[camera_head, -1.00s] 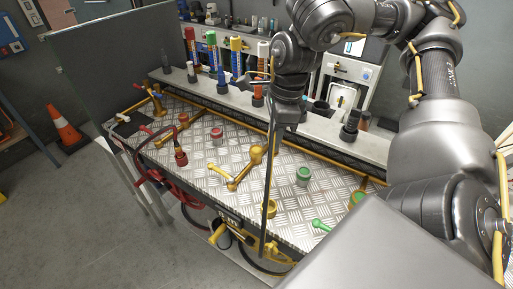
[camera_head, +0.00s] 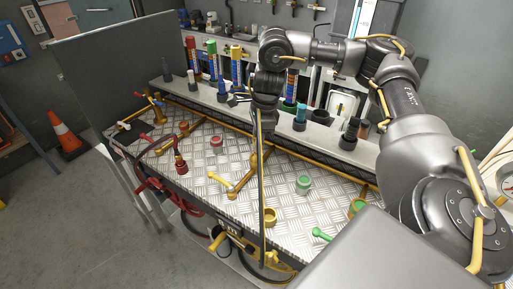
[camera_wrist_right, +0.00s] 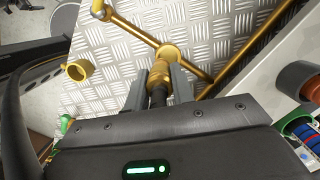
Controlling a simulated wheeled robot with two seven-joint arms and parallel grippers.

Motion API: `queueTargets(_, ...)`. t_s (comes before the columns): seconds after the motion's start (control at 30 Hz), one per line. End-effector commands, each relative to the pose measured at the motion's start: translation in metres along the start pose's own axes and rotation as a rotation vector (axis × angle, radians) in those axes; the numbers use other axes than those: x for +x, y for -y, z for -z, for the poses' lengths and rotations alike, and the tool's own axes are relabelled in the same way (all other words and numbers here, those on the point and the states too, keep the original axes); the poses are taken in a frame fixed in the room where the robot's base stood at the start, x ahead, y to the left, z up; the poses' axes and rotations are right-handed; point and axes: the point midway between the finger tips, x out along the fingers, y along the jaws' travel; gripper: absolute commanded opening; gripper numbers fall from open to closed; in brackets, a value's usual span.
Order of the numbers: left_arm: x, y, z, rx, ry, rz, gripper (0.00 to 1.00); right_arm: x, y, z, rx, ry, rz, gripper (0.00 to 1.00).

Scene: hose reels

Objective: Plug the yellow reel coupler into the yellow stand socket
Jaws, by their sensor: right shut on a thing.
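My right gripper (camera_head: 264,125) points down over the diamond-plate bench, above the yellow stand (camera_head: 236,187). In the right wrist view the gripper (camera_wrist_right: 159,86) is shut on the yellow coupler (camera_wrist_right: 158,76), with a dark hose end below it. The round end of the yellow stand (camera_wrist_right: 168,51) lies directly beyond the coupler in line with it; I cannot tell whether they touch. The black hose (camera_head: 261,200) hangs from the gripper over the bench's front edge. My left gripper is not in view.
A yellow ring (camera_head: 269,216), a green cap (camera_head: 303,184), a red cap (camera_head: 216,141) and a red coupler (camera_head: 181,166) sit on the bench. A yellow pipe (camera_head: 215,118) runs along the back. A grey panel (camera_head: 115,65) stands at the left.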

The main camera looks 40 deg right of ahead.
Motion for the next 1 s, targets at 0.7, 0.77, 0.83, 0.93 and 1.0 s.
queueTargets(0.7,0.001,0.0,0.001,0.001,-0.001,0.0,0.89,0.045,0.012,0.005,0.001,0.001,0.0,0.0)
queueTargets(0.77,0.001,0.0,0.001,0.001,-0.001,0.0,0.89,0.045,0.012,0.005,0.001,0.001,0.0,0.0)
queueTargets(0.83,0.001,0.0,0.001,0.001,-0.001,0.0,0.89,0.045,0.012,0.005,0.001,0.001,0.0,0.0)
queueTargets(0.93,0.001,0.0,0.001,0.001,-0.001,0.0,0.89,0.045,0.012,0.005,0.001,0.001,0.0,0.0)
queueTargets(1.0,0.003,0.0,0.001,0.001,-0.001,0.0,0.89,0.048,0.012,0.005,0.001,0.001,0.0,0.0)
